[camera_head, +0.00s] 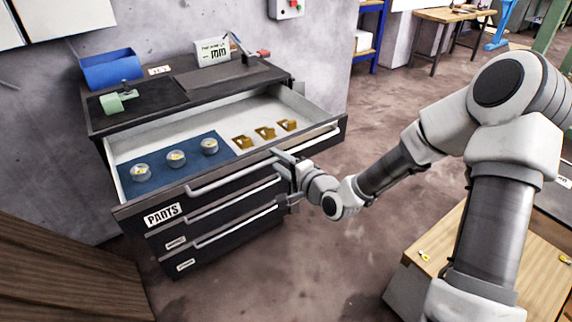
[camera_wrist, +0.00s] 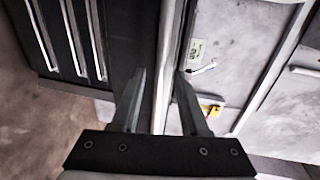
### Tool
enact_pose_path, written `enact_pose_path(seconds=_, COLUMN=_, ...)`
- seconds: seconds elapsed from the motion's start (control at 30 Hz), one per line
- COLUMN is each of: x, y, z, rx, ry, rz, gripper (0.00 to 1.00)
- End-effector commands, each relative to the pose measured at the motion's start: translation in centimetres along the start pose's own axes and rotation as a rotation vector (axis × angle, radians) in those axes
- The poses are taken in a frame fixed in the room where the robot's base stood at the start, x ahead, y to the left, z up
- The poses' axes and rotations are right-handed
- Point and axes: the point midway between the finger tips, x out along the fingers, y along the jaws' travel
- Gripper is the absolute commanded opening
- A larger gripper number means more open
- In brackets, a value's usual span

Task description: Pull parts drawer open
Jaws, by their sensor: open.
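The parts drawer (camera_head: 218,197) is the top drawer of a dark cabinet (camera_head: 160,250) and stands pulled out, its inside showing in the head view. Its front carries a "PARTS" label (camera_head: 163,215) and a long grey bar handle (camera_head: 230,180). My gripper (camera_head: 282,176) is at the handle's right part, in front of the drawer. In the wrist view my gripper (camera_wrist: 160,78) has its two fingers apart, with a pale bar, apparently the handle (camera_wrist: 165,50), running between them. Whether either finger touches the bar is unclear.
Inside the drawer, round clear containers (camera_head: 176,158) sit on a blue mat (camera_head: 160,178), with brass-coloured parts (camera_head: 265,133) beside them. A blue bin (camera_head: 112,70) and green tool (camera_head: 118,101) stand on top. A wooden table (camera_head: 540,285) is at lower right. Floor right of the cabinet is clear.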

Motion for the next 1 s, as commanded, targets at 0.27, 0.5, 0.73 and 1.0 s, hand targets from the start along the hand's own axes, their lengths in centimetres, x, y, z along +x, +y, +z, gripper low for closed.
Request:
enact_pose_path(seconds=0.27, x=-4.0, y=-0.2, z=-0.2, rx=0.001, ry=0.004, rz=0.003, gripper=0.44)
enact_pose_path(seconds=0.5, x=-10.0, y=-0.2, z=-0.2, rx=0.002, ry=0.006, rz=0.003, gripper=0.44)
enact_pose_path(seconds=0.73, x=-12.1, y=-0.8, z=-0.3, rx=0.006, ry=0.0, rz=-0.003, gripper=0.44)
enact_pose_path(seconds=1.0, x=-12.9, y=-0.8, z=-0.5, rx=0.007, ry=0.002, rz=-0.004, gripper=0.44)
